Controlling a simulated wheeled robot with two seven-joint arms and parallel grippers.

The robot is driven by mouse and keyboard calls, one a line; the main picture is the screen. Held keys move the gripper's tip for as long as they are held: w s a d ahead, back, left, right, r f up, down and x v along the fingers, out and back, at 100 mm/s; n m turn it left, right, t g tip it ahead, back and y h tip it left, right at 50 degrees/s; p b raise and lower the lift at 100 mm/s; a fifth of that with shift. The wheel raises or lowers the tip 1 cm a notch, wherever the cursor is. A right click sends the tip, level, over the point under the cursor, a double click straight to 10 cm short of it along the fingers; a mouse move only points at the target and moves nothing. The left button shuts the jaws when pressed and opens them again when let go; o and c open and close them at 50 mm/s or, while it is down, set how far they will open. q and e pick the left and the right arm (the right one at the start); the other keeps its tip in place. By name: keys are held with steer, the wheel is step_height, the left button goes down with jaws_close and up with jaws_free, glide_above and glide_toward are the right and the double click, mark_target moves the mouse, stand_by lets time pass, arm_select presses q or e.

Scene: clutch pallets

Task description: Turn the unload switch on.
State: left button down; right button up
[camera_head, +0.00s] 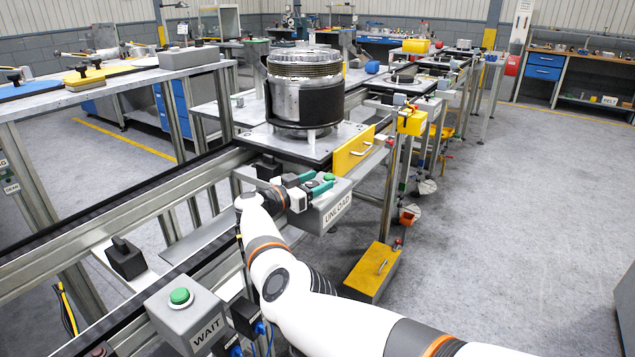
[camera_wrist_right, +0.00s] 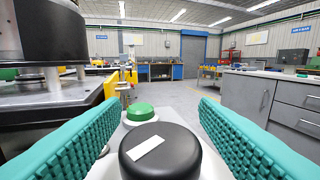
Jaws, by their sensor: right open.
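The UNLOAD box (camera_head: 335,210) is a grey box beside the conveyor, with a green button on its top. My right gripper (camera_head: 312,184) is over the box, its teal fingers open. In the right wrist view a black round knob (camera_wrist_right: 170,165) with a slanted white mark sits between the open teal fingers (camera_wrist_right: 155,135). The fingers are at both sides of the knob and appear apart from it. The green button (camera_wrist_right: 140,111) stands just beyond the knob. In the head view the gripper mostly hides the knob. My left gripper is not in view.
A metal clutch stack (camera_head: 303,85) stands on a pallet on the conveyor behind the box. The WAIT box (camera_head: 187,318) with a green button is nearer. A yellow block (camera_head: 372,272) is low beside the line. Floor at the right is clear.

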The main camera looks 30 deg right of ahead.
steer(key=s+a, duration=0.1)
steer(key=a, duration=1)
steer(key=shift+s+a+b, duration=0.15)
steer(key=shift+b, duration=0.25)
steer(key=shift+f, duration=0.1)
